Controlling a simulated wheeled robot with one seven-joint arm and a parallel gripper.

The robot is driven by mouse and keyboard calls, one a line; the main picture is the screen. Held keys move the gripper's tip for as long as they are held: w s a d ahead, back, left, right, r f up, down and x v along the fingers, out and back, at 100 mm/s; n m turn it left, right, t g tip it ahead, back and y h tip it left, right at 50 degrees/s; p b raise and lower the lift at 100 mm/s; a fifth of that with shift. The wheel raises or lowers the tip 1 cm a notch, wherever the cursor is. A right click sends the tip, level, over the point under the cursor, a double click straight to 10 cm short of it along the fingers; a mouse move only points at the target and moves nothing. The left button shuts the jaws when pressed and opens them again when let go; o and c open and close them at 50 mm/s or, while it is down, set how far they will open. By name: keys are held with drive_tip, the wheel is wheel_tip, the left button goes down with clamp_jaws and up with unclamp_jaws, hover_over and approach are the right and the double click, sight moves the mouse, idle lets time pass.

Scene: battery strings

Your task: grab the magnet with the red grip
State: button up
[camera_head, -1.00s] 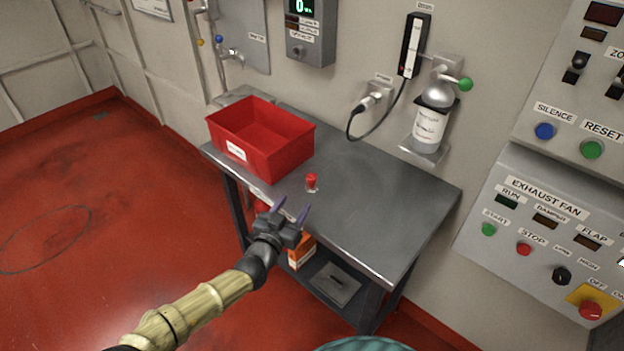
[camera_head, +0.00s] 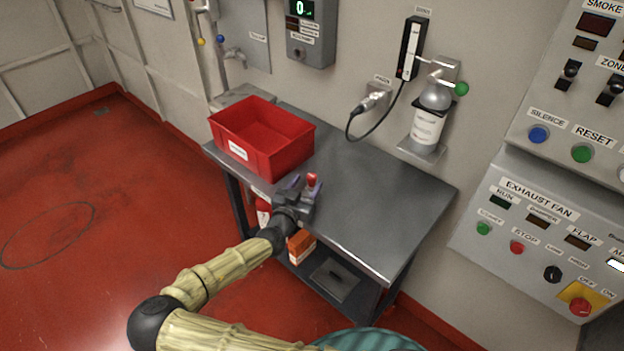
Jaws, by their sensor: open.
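The magnet with the red grip (camera_head: 312,179) stands on the grey metal table (camera_head: 375,205), near its front edge and to the right of the red bin. Only its red top shows clearly; its lower part is hidden behind my gripper. My gripper (camera_head: 303,184) is open, with its purple fingers pointing away over the table's front edge. The fingers are right at the magnet, one to its left and one close in front of or beside it. I cannot tell whether the magnet is between the fingers or whether they touch it.
A red bin (camera_head: 240,152) stands on the table's left end. A bottle (camera_head: 428,127) in a wall bracket and a black cable (camera_head: 378,125) are behind the table. An orange box (camera_head: 301,242) sits on the lower shelf. The table's right half is clear.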

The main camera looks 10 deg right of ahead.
drive_tip(key=shift+x, duration=0.95)
drive_tip(key=c, duration=1.1)
drive_tip(key=shift+r, duration=0.15)
wheel_tip(320, 180, up, 10)
drive_tip(key=shift+b, duration=0.45)
